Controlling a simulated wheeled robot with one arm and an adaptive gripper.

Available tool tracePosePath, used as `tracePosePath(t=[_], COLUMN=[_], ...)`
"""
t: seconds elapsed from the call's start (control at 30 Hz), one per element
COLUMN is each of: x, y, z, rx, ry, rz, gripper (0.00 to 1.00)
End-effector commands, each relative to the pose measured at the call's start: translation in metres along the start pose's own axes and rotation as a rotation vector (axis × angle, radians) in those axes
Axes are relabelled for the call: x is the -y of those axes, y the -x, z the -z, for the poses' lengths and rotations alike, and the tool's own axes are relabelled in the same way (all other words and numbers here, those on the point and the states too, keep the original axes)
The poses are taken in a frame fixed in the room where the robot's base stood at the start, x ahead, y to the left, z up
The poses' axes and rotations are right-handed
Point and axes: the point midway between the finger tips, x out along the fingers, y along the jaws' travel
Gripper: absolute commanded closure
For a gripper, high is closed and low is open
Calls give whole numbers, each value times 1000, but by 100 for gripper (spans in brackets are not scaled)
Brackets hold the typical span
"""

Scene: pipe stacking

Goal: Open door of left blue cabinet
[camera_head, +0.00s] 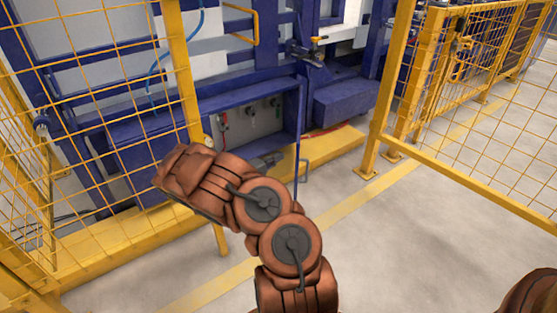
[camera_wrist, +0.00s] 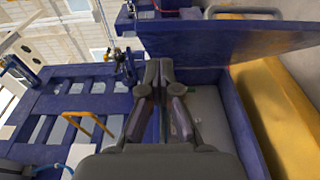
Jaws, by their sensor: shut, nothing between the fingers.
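The left blue cabinet (camera_head: 150,130) is a low box on the blue machine. Its front stands open, with a grey interior (camera_head: 262,118) and small red and grey fittings inside. Its blue door (camera_head: 298,135) is swung outward and shows almost edge-on at the opening's right. In the wrist view the door (camera_wrist: 245,42) is a broad blue panel along the top right, beside the grey interior (camera_wrist: 208,108). My gripper (camera_wrist: 160,66) is shut and empty near the opening and the door's inner side; I cannot tell whether it touches. My gripper is not visible in the head view.
A yellow mesh fence (camera_head: 90,92) with a post (camera_head: 183,75) stands at left, close to my arm. Another yellow fence (camera_head: 480,160) is at right. A yellow floor beam (camera_head: 110,240) runs below the cabinet. Grey floor (camera_head: 400,250) is clear at front right.

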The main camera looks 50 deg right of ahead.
Motion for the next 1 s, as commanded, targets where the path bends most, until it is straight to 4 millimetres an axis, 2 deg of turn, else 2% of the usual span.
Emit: tracePosePath(t=[0.1,0.43,0.7,1.0], x=[3,2,0,0], y=[-23,-74,-94,-99], z=[-2,-2,-25,-30], rx=[5,5,5,2], ry=[-3,-2,0,0], rz=[1,0,-4,-1], gripper=[100,100,100,100])
